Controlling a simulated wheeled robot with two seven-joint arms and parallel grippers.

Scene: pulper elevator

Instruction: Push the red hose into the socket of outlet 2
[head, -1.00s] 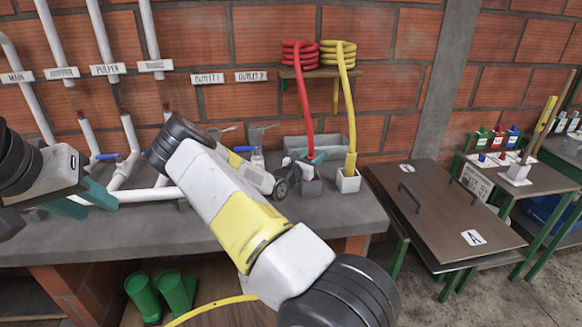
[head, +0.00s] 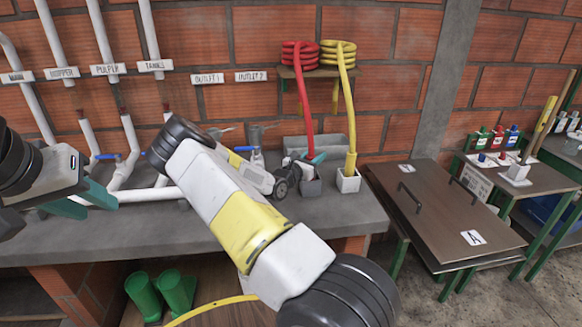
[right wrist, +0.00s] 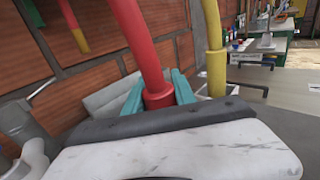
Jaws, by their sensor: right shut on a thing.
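The red hose (head: 305,112) hangs from its coil on the wall shelf, its lower end above a small grey holder (head: 311,188). My right gripper (head: 311,158) is shut on its lower end. The right wrist view shows the hose (right wrist: 138,40) and its red collar (right wrist: 158,100) between teal fingers (right wrist: 157,90). Whether the tip is inside the holder is hidden. The outlet 2 label (head: 251,76) is on the wall left of the hose. Grey fittings show below it, but my right arm partly covers that area. My left gripper (head: 82,201) is open and empty at the left.
The yellow hose (head: 349,110) hangs close right of the red one, its end in a white holder (head: 348,181). The outlet 1 label (head: 208,79) is left of outlet 2. White pipes with blue valves (head: 108,156) stand left. A brown table (head: 440,215) stands right.

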